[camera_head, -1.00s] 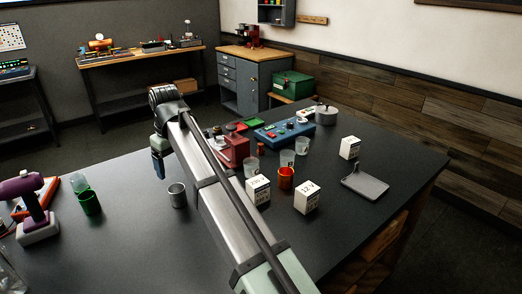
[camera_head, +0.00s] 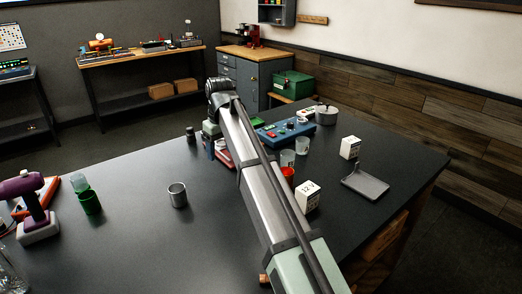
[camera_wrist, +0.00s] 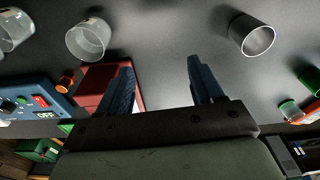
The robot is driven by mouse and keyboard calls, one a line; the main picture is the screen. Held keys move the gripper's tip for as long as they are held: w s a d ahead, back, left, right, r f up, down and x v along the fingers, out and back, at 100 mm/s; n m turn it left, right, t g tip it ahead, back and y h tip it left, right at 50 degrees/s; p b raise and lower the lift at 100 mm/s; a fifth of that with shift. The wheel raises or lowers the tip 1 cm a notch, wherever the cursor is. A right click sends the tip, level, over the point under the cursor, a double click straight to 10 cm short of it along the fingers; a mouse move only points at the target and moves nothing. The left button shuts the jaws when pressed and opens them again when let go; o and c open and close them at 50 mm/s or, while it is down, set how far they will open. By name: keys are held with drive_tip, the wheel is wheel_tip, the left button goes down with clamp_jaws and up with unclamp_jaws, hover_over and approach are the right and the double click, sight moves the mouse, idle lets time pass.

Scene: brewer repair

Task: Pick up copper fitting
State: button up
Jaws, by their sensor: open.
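A small copper-orange piece (camera_wrist: 66,82), which looks like the copper fitting, shows at the left in the wrist view. It lies between the blue control box and a red block. In the head view my arm hides that spot. My gripper (camera_wrist: 159,64) is open and empty, its two blue fingers apart. The red block lies below and partly behind the left finger. The copper piece is left of both fingers, apart from them. Another small copper-coloured bit (camera_head: 264,279) shows beside my arm at the bottom of the head view; I cannot tell what it is.
A steel cup (camera_head: 177,195) stands on open table at left. A green cup (camera_head: 90,203) stands far left.

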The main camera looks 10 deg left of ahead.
drive_tip(key=w+d+r+n+h, duration=0.1)
drive_tip(key=w+d, duration=0.4)
drive_tip(key=w, duration=0.6)
drive_tip(key=w+d+r+n, duration=0.1)
drive_tip(key=w+d, duration=0.4)
drive_tip(key=w, duration=0.5)
drive_tip(key=f+n, duration=0.1)
drive_tip(key=f, duration=0.3)
drive_tip(key=w+f+n, duration=0.1)
drive_tip(key=f, duration=0.4)
drive_tip(key=w+f+n, duration=0.1)
drive_tip(key=f+n, duration=0.1)
drive_tip(key=f, duration=0.3)
drive_tip(key=c, duration=1.2)
